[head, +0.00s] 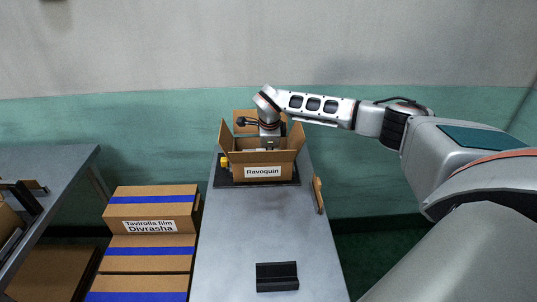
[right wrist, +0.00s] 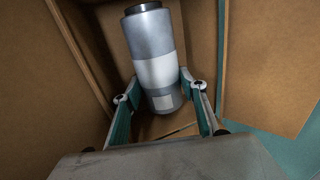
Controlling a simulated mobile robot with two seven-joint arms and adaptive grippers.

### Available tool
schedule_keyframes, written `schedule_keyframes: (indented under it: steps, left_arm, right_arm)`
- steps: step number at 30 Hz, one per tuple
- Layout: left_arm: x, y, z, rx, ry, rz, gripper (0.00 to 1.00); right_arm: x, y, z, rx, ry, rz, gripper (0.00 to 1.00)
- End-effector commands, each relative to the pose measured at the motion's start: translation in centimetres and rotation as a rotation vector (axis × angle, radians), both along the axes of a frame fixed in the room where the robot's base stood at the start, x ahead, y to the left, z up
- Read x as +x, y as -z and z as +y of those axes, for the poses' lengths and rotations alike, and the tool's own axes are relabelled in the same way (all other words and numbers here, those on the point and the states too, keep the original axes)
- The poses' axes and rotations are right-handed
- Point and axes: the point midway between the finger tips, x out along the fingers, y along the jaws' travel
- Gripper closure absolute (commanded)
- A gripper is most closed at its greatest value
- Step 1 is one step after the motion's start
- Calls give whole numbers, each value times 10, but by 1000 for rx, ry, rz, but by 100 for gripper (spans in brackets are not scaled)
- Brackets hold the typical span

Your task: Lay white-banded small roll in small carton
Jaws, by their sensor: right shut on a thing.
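The small carton (head: 264,172), labelled Ravoquin, stands with its flaps open on a dark mat near the far end of the narrow grey table. My right gripper (head: 269,143) reaches down into it from above. In the right wrist view, my right gripper (right wrist: 167,100) is shut on the white-banded small roll (right wrist: 157,73), a grey cylinder with a white band and a dark end. The roll is between the carton's brown walls. I cannot tell whether it touches the bottom. The carton's front wall hides the roll in the head view. My left gripper is not in view.
A black holder (head: 277,276) sits near the table's front. A wooden-handled tool (head: 318,195) lies at its right edge. Stacked Divrasha cartons (head: 150,212) with blue tape stand to the left, and another table (head: 60,165) is further left. The middle of the narrow table is clear.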

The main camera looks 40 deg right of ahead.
Motion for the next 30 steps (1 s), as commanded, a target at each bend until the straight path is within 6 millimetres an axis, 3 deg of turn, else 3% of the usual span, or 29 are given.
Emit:
schedule_keyframes:
  steps: [13,14,15,16,23,24,30]
  left_arm:
    - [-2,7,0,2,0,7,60]
    - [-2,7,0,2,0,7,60]
    - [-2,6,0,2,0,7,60]
    - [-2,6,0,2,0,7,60]
    - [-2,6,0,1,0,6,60]
    - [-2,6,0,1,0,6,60]
    - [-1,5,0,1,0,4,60]
  right_arm:
    - [0,12,0,0,0,0,86]
    - [0,11,0,0,0,0,51]
    - [0,11,0,0,0,0,40]
    - [0,11,0,0,0,0,39]
    - [0,11,0,0,0,0,39]
    - [0,12,0,0,0,1,48]
    - [0,11,0,0,0,1,48]
